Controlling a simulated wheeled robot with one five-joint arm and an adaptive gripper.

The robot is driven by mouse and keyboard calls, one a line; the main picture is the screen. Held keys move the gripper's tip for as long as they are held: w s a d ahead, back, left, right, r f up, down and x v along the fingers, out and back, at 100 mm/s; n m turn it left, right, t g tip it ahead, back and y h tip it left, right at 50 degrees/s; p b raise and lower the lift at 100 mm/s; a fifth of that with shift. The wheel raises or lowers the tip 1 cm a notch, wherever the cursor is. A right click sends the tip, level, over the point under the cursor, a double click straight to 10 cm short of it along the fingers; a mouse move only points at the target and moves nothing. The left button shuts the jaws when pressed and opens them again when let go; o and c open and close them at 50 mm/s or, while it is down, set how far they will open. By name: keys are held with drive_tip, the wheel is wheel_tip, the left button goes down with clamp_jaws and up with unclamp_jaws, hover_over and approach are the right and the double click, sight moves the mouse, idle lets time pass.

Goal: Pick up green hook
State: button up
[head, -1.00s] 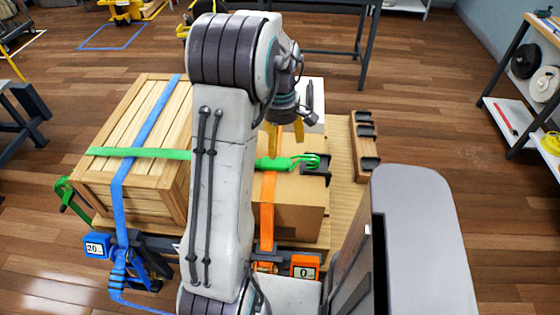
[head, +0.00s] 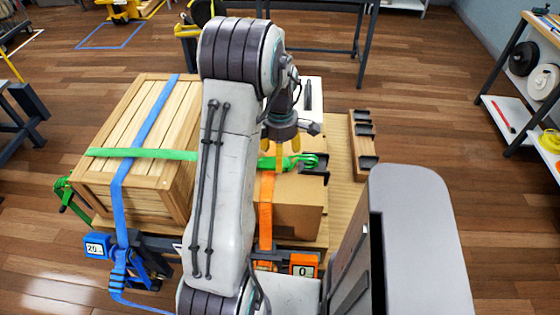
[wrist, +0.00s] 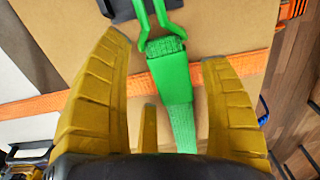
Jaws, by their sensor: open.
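The green hook (head: 304,161) lies at the right end of the green strap (head: 160,154), at the right edge of the cardboard box, against a black bracket (head: 318,167). In the wrist view the hook's green prongs (wrist: 158,20) show at the top, with the strap end (wrist: 172,75) below them. My gripper (head: 285,150) is over the cardboard box, just left of the hook. In the wrist view my gripper (wrist: 175,75) is open, its yellow fingers on either side of the green strap end. Nothing is held. Whether the fingertips touch the box is unclear.
An orange strap (head: 266,205) crosses the cardboard box (head: 295,205) beneath the green one. A wooden crate (head: 150,115) with a blue strap (head: 125,180) stands left. A wooden rack with black holders (head: 363,145) stands right. Free floor lies beyond it.

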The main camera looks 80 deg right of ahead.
drive_tip(key=shift+f, duration=1.25)
drive_tip(key=c, duration=1)
drive_tip(key=shift+r, duration=0.1)
drive_tip(key=shift+r, duration=0.75)
drive_tip(key=shift+c, duration=0.2)
wheel_tip(320, 180, up, 3)
drive_tip(key=shift+d+f+b, duration=0.1)
drive_tip(key=shift+f+b, duration=0.05)
drive_tip(key=shift+b, duration=0.2)
drive_tip(key=s+a+r+b, duration=0.1)
drive_tip(key=s+a+r, duration=0.5)
drive_tip(key=s+a, duration=0.1)
drive_tip(key=shift+s+a+r+b, duration=0.3)
drive_tip(key=shift+a+r, duration=0.05)
drive_tip(key=shift+a, duration=0.55)
